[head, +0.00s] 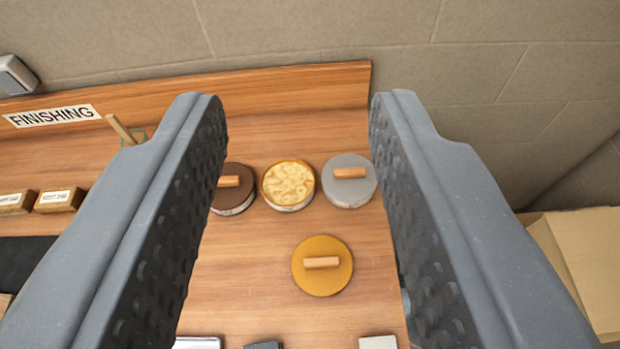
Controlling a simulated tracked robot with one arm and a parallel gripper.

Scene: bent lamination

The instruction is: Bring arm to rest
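My gripper (298,125) shows in the head view with its two grey fingers spread wide apart. Nothing is between the fingers, and the gripper hangs above a wooden bench (260,245). Below and between the fingers stand several round tins: one with a brown lid (234,177), an open one with pale cream contents (288,184), and one with a grey lid (347,187). A loose yellow-orange lid (323,275) with a wooden handle lies nearer on the bench. The left finger partly covers the brown-lidded tin.
A "FINISHING" sign (52,115) is on the backboard (290,88) at left. Small labelled blocks (60,199) and a wooden stick (121,129) are at left. Cardboard (585,265) stands at right. Partly cut-off items, including a pale block (378,342), lie at the bottom edge.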

